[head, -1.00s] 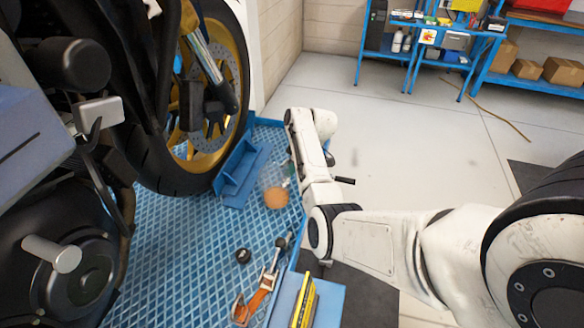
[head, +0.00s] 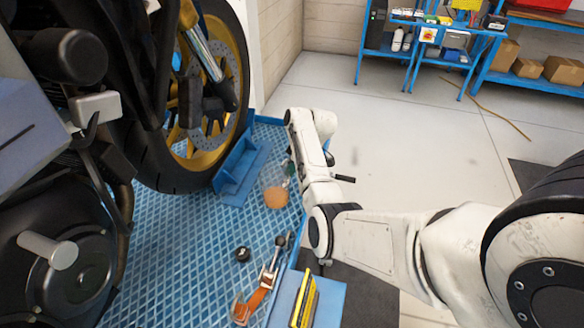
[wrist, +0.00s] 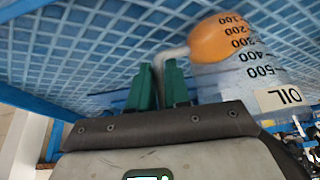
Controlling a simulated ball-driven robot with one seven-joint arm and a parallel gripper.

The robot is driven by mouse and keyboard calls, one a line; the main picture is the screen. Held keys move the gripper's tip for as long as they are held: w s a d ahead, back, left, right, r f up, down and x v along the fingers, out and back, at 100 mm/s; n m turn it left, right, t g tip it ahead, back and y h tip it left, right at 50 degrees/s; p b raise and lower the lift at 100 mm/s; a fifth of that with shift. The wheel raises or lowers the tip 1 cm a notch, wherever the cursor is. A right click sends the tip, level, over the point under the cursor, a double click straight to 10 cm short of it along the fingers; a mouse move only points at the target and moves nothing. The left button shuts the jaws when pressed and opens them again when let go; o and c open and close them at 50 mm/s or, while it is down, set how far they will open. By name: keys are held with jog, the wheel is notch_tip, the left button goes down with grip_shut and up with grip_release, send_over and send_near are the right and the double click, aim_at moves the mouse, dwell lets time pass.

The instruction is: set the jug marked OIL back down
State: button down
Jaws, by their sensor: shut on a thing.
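My gripper (wrist: 160,80) has green fingers, shut on the jug's pale handle in the wrist view. In the head view my gripper (head: 288,170) is partly hidden by my arm, at the jug's far right side. I cannot tell whether the jug's base touches the platform.
A blue wheel chock (head: 240,172) stands close left of the jug, beside the motorcycle's front wheel (head: 215,110). An orange ratchet strap (head: 258,292) and a small black round item (head: 243,254) lie nearer. Bare platform lies between them and the jug.

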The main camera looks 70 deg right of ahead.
jog(key=c, duration=1)
grip_release()
jog(key=v, duration=1)
jog(key=shift+r, duration=0.4)
jog(key=shift+s+d, duration=0.1)
jog(key=shift+s, duration=0.1)
